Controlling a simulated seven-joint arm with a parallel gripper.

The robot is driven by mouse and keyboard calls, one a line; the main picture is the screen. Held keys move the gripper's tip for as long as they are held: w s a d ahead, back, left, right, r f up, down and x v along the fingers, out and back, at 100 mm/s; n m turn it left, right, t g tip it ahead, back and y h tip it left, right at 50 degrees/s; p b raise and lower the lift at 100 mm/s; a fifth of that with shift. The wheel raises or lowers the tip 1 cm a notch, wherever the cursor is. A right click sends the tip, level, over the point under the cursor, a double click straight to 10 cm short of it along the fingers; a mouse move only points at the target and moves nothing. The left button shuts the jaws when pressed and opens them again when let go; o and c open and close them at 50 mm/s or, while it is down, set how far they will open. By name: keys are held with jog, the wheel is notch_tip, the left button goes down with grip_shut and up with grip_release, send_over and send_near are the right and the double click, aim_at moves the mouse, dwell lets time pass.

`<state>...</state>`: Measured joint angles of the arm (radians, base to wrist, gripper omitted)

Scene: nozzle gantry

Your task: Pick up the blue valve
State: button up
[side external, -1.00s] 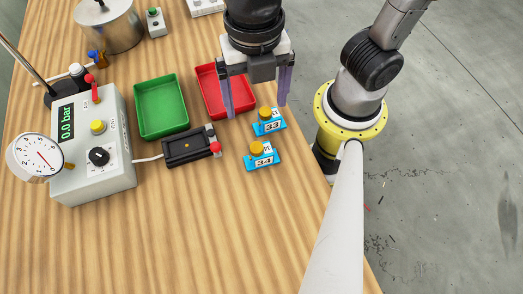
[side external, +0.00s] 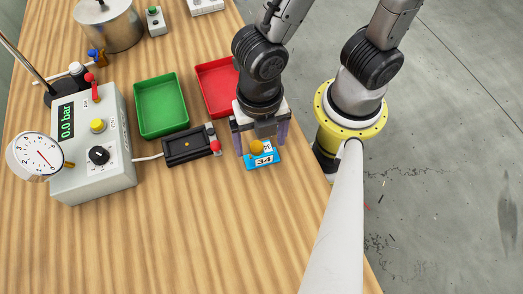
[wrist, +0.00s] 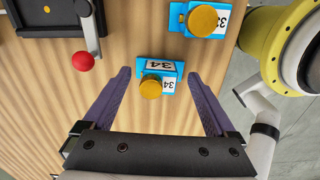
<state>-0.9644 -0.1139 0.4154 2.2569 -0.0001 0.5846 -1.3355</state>
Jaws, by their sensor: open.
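Two small blue valves with yellow knobs are here. The blue valve labelled 34 (side external: 263,161) stands on the wooden table right of the black device. In the wrist view the valve 34 (wrist: 160,66) appears between my fingertips, with a gap on each side. My gripper (side external: 261,148) is open, its purple fingers pointing down just behind and above the valve 34; I cannot tell the exact height. The blue valve labelled 33 (wrist: 205,20) shows in the wrist view, beyond and right of the valve 34. In the side view my gripper hides it.
A black device (side external: 187,145) with a red knob lies close left of the valve 34. A green tray (side external: 161,133) and a red tray (side external: 212,115) stand behind. A grey pressure box (side external: 115,185) with a gauge is at the left. The table's front is clear.

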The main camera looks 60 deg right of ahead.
jog(key=shift+f, duration=0.95)
grip_shut()
